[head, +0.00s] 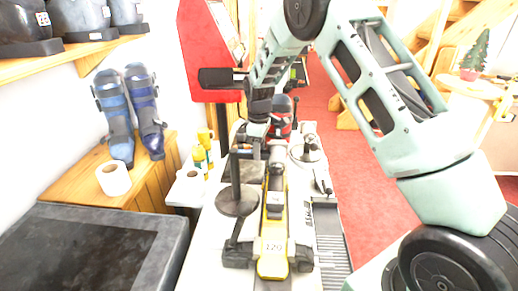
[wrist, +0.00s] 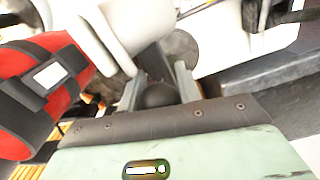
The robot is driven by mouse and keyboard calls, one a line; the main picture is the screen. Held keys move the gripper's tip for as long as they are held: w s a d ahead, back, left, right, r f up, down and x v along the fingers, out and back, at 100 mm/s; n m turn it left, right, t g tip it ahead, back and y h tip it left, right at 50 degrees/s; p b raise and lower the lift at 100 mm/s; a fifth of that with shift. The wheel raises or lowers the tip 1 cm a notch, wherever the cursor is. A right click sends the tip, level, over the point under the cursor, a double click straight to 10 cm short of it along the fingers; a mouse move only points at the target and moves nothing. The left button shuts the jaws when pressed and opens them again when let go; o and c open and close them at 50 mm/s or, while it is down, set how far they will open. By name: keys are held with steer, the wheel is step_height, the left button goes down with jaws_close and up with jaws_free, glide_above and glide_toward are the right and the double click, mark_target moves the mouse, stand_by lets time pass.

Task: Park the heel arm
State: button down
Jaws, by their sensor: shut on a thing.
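My gripper (head: 256,136) is over the bench in the head view, beside the upper end of a dark upright post. In the wrist view its two fingers (wrist: 160,92) are shut on a dark rounded knob (wrist: 160,96), which I take to be the heel arm's handle. A dark bar runs from the knob towards a grey round disc (wrist: 181,47). In the head view the dark post (head: 235,172) rises from a round disc (head: 237,201), left of the yellow device labelled 120 (head: 273,247). The fingers partly hide the knob; the heel arm's hinge cannot be made out.
A red boot (head: 281,112) stands behind my gripper and shows close at the left of the wrist view (wrist: 45,85). The red floor at right (head: 355,185) looks clear.

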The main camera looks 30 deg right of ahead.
steer(key=s+a+m, duration=0.1)
steer(key=m, duration=0.1)
steer(key=s+a+m+b, duration=0.1)
steer(key=a+m, duration=0.1)
steer(key=m, duration=0.1)
steer(key=s+a+m, duration=0.1)
steer(key=m, duration=0.1)
steer(key=shift+s+a+m+b, duration=0.15)
steer(key=shift+a+m+b, duration=0.1)
steer(key=shift+m+b, duration=0.1)
steer(key=w+a+m+p, duration=0.1)
steer(key=a+m, duration=0.6)
steer(key=m, duration=0.3)
steer(key=shift+a, duration=0.15)
steer(key=shift+w+r+m, duration=0.1)
steer(key=shift+w+m, duration=0.05)
steer(key=shift+m, duration=0.1)
steer(key=c, duration=1)
jaws_free()
